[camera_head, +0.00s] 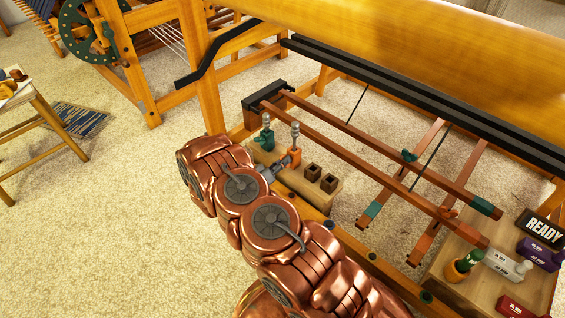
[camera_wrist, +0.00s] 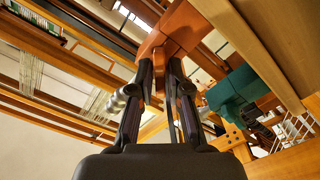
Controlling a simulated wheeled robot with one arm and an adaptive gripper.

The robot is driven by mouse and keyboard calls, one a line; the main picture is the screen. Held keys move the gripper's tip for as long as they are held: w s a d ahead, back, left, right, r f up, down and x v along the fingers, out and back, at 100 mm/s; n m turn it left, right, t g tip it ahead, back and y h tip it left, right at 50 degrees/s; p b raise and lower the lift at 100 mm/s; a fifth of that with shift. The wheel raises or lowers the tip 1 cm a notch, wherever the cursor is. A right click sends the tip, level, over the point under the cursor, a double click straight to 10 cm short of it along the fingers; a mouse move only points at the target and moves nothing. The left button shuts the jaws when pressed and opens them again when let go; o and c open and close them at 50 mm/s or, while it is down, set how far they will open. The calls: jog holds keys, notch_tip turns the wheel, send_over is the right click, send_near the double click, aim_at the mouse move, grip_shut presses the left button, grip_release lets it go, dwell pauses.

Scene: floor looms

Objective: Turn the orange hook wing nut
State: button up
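The orange hook wing nut (camera_head: 294,158) sits on a wooden block on the loom's side frame, with a metal knob standing above it. My gripper (camera_head: 287,164) reaches it from the left, below the knob. In the wrist view the orange piece (camera_wrist: 180,28) is large and close. My two dark fingertips (camera_wrist: 166,66) stand on either side of its narrow lower part and appear shut on it. The exact contact is partly hidden by the fingers. A silver cylinder (camera_wrist: 122,97) shows just left of the fingers.
A green hook piece (camera_head: 265,139) with its own knob stands close beside the orange one; it also shows in the wrist view (camera_wrist: 240,88). The wooden block (camera_head: 330,188) has square holes. Treadle bars (camera_head: 375,160) lie to the right. Open carpet is at left.

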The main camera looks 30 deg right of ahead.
grip_shut()
jog(key=shift+s+m, duration=0.1)
jog(key=shift+m, duration=6.3)
jog(key=shift+o, duration=2.3)
grip_release()
